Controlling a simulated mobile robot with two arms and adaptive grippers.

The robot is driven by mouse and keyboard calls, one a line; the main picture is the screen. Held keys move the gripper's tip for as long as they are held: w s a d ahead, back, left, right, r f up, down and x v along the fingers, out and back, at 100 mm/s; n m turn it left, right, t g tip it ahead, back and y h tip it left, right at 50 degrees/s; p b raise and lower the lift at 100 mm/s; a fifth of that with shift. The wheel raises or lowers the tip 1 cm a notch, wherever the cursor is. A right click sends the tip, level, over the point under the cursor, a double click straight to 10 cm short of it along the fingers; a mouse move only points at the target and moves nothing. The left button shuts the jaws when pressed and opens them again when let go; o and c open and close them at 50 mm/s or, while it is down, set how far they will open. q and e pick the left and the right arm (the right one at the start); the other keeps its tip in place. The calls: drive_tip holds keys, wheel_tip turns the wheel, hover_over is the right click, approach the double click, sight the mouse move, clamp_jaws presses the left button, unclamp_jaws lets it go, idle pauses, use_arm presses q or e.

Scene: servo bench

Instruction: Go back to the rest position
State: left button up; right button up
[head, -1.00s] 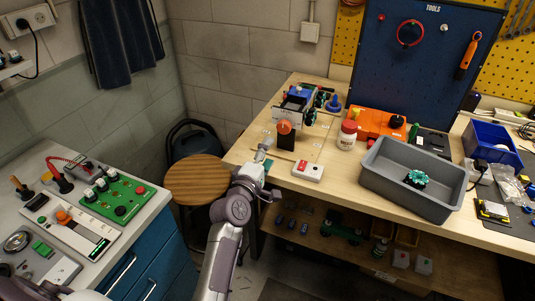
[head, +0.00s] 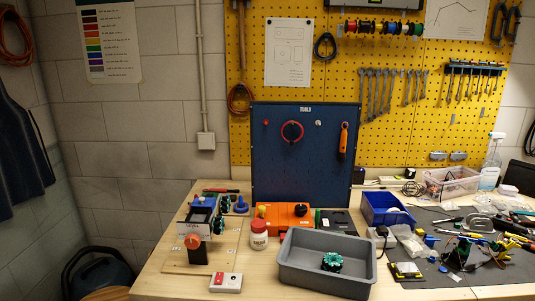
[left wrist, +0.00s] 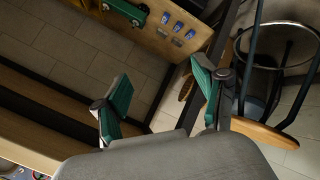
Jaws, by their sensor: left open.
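My left gripper (left wrist: 165,95) shows in the left wrist view with its two green-padded fingers spread apart and nothing between them. It is above the floor, beside the bench's lower shelf (left wrist: 160,38) and a round stool (left wrist: 265,135). Neither gripper shows in the head view now. My right gripper is in no frame. On the bench, a grey bin (head: 310,276) holds a teal gear-like part (head: 332,262). A small device with an orange knob (head: 193,241) stands at the left of the bench, untouched.
A blue tool board (head: 305,170) rises behind.

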use_arm(q)
drive_tip(key=s+a+f+m+g, duration=0.1)
drive_tip(key=s+f+m+g, duration=0.2)
drive_tip(key=s+f, duration=0.65)
drive_tip(key=s+a+f+m+g, duration=0.1)
drive_tip(key=s+f+m+g, duration=0.15)
drive_tip(key=s+f, duration=0.7)
drive_tip(key=s+a+f+m+g, duration=0.1)
drive_tip(key=s+a+m, duration=0.1)
drive_tip(key=s, duration=0.8)
drive_tip(key=s+a+f+m+g+y, duration=0.1)
drive_tip(key=s+a+m+g, duration=0.1)
drive_tip(key=s, duration=0.9)
drive_tip(key=shift+s+f+m+y, duration=0.2)
drive_tip(key=shift+f+m+y, duration=0.15)
drive_tip(key=shift+m, duration=0.3)
